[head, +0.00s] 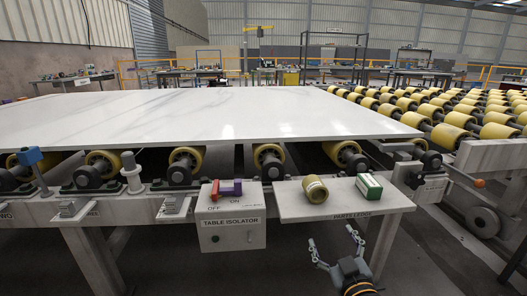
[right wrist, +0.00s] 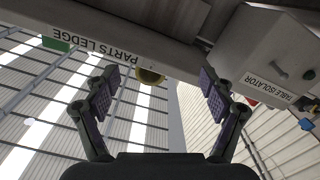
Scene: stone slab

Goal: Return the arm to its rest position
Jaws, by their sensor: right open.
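My right gripper (head: 333,251) is open and empty, below and in front of the parts ledge (head: 345,211). In the right wrist view its two fingers (right wrist: 160,85) stand wide apart with nothing between them. The wrist view is upside down and looks up at the underside of the ledge (right wrist: 110,50). My left gripper is in neither view.
A yellow roller (head: 315,189) and a green-and-white box (head: 368,187) sit on the ledge. The table isolator box (head: 230,236) with a red and a purple piece is left of it. A white stone slab (head: 210,115) lies on rollers behind. Open floor shows at right.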

